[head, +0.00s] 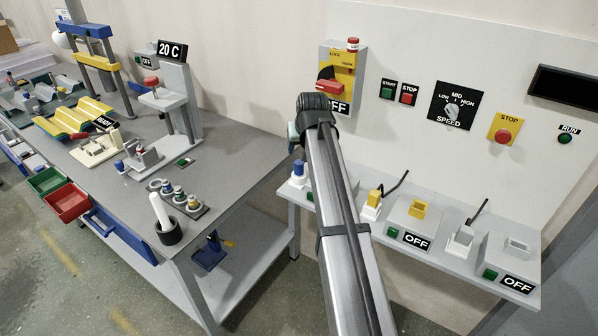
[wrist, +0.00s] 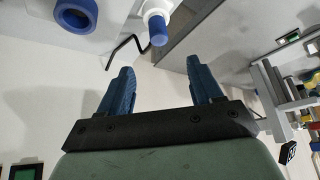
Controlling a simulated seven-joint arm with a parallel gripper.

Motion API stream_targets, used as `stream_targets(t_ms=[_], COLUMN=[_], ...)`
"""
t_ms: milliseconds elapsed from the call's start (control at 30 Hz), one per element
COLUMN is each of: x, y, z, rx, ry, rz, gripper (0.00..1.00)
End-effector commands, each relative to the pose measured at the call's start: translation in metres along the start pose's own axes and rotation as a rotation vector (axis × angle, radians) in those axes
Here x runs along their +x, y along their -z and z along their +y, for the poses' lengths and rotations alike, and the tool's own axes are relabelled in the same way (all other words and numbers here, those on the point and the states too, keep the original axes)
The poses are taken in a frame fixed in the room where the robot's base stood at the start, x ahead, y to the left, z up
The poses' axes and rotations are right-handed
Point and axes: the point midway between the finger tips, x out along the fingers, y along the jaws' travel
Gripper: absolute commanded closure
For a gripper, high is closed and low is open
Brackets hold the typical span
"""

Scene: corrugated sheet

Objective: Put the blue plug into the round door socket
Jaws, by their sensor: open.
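The blue plug (head: 298,169) stands at the left end of the wall shelf in the head view. In the wrist view the blue plug (wrist: 158,28) shows at the top, a blue cylinder with a white part above it. A round socket with a blue ring (wrist: 76,14) is at the top left of the wrist view; my arm hides it in the head view. My gripper (wrist: 162,78) is open, its two blue fingers apart with nothing between them. The plug is beyond the fingertips, apart from them. In the head view my arm mostly hides the gripper.
A yellow plug (head: 375,196), a yellow socket (head: 418,209), a white plug (head: 464,238) and a pale rectangular socket (head: 516,246) are along the shelf. A bent black cable (wrist: 124,46) is beside the blue plug. The wall panel (head: 400,50) carries switches. A grey workbench (head: 235,165) stands left.

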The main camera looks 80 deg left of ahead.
Motion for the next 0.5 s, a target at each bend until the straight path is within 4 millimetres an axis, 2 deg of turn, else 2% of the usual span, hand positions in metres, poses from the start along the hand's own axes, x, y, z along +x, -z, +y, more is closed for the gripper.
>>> stream_targets(t_ms=[67,267,500], x=[0.003,0.01,0.044], y=[0.006,0.004,0.004], z=[0.0,-0.001,-0.001], rx=[-0.01,-0.042,-0.041], ry=[0.004,0.006,0.006], rz=[-0.001,-0.003,-0.004], gripper=[0.35,0.35,0.35])
